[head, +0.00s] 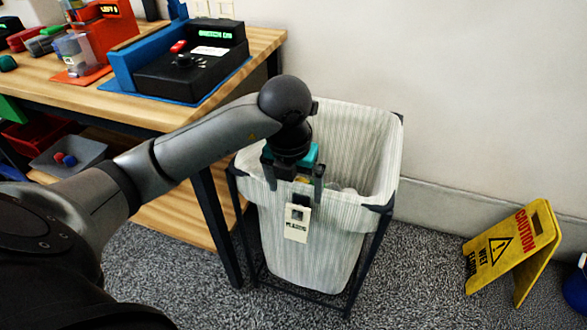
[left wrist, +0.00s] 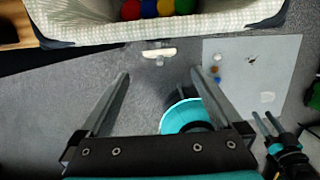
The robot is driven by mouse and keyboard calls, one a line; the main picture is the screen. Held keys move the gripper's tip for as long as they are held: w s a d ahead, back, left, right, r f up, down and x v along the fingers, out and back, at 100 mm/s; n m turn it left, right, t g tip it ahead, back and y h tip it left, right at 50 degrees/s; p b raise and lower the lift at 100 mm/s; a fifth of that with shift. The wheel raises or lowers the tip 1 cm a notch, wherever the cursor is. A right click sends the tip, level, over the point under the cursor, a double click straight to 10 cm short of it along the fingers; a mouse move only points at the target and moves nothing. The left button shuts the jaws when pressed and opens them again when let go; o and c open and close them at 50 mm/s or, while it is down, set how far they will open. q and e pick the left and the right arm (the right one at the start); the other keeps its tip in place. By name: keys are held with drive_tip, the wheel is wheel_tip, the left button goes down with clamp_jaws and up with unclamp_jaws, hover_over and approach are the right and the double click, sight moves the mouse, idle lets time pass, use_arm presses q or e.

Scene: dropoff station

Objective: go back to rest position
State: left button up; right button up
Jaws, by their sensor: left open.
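My left gripper (head: 294,188) points down at the near rim of a white striped bin (head: 310,245), above its label tag. Its two fingers are apart with nothing between them. In the left wrist view the left gripper (left wrist: 160,75) also shows spread and empty, with carpet beyond the tips. The bin's rim (left wrist: 190,28) crosses the top of that view. What looks like my right gripper (left wrist: 268,118) shows small at the lower right of the wrist view, fingers apart and empty. It is not in the head view.
Coloured balls (left wrist: 165,6) lie in the bin. A wooden table (head: 60,80) with a black device (head: 195,65) stands left of the bin. A yellow caution sign (head: 510,250) stands on the carpet at right. Carpet is free between bin and sign.

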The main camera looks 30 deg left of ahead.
use_arm(q)
drive_tip(key=shift+s+r+p, duration=0.15)
drive_tip(key=shift+r+p, duration=0.1)
drive_tip(key=shift+r, duration=0.55)
drive_tip(key=shift+s+r+p, duration=0.15)
drive_tip(key=shift+r+p, duration=0.1)
drive_tip(key=shift+r, duration=0.55)
use_arm(e)
drive_tip(key=shift+s+f+g, duration=0.15)
drive_tip(key=shift+s+f, duration=0.15)
drive_tip(key=shift+f, duration=0.4)
drive_tip(key=shift+s+f+g, duration=0.15)
drive_tip(key=shift+s+f, duration=0.1)
drive_tip(key=shift+f, duration=0.45)
